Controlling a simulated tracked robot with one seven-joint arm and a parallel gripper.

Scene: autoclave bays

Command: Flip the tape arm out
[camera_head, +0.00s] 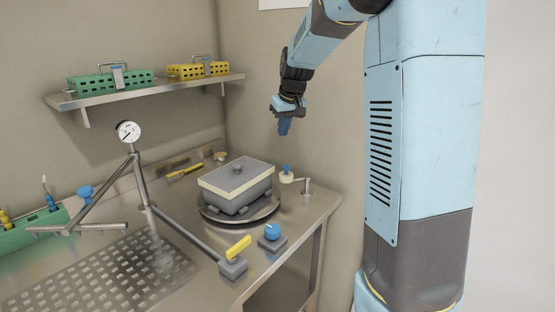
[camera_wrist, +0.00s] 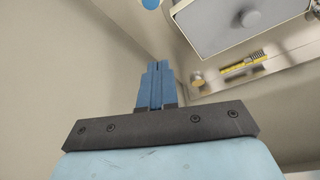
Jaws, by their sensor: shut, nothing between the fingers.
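A cream tape roll (camera_head: 286,178) with a blue piece on top sits at the right end of the bench, behind and right of the lidded grey box. A short metal post with an arm (camera_head: 306,186) stands just right of the roll; I take this to be the tape arm, and its joint is too small to make out. My gripper (camera_head: 284,128) is shut and empty, pointing down, well above the roll and touching nothing. In the wrist view its blue fingers (camera_wrist: 157,75) are together. A blue round part at that view's top edge may be the roll's top.
The grey box (camera_head: 237,184) stands on a round dark plate. A blue knob (camera_head: 272,232) and a yellow lever (camera_head: 238,248) are at the front edge. A gauge (camera_head: 129,131) stands on a pipe. A wall shelf (camera_head: 150,92) holds green and yellow baskets. Air around my gripper is clear.

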